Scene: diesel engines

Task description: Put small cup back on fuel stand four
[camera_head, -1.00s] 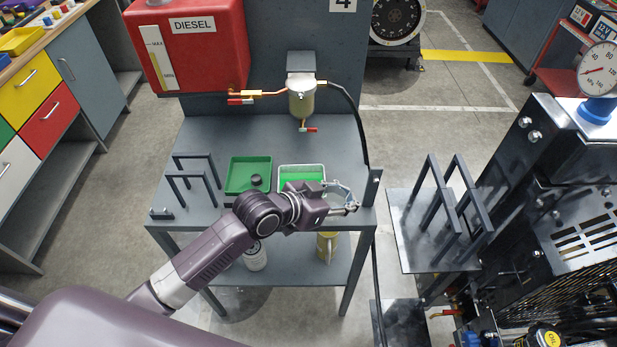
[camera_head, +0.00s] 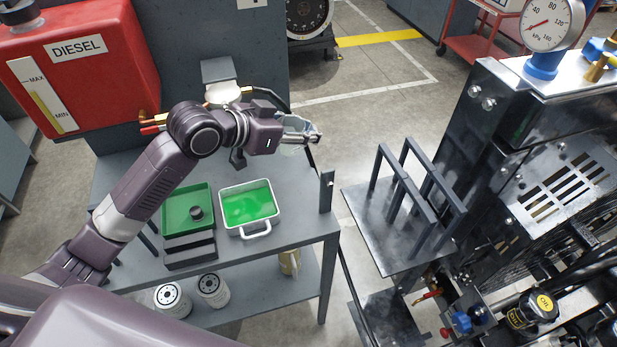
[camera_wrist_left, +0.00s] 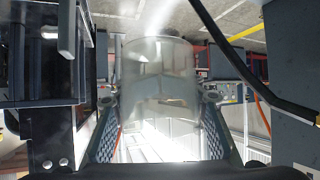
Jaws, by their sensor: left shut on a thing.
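My left gripper (camera_head: 303,134) is shut on a small clear cup (camera_wrist_left: 158,85), seen between its two fingers in the left wrist view. In the head view the cup is small and partly hidden by the fingers. The gripper is above the right part of the grey fuel stand (camera_head: 299,205), apart from its top as far as I can tell. The stand's number plate is cut off at the top edge. The fuel filter bowl (camera_head: 224,94) on the back panel is partly hidden behind my left arm. My right gripper is out of view.
A tray of green liquid (camera_head: 248,204) and a green tray with a dark cap (camera_head: 188,210) stand on the stand. A red diesel tank (camera_head: 80,70) is at left. A black rack (camera_head: 410,200) and the engine (camera_head: 540,180) are at right. White filters (camera_head: 213,290) are on the lower shelf.

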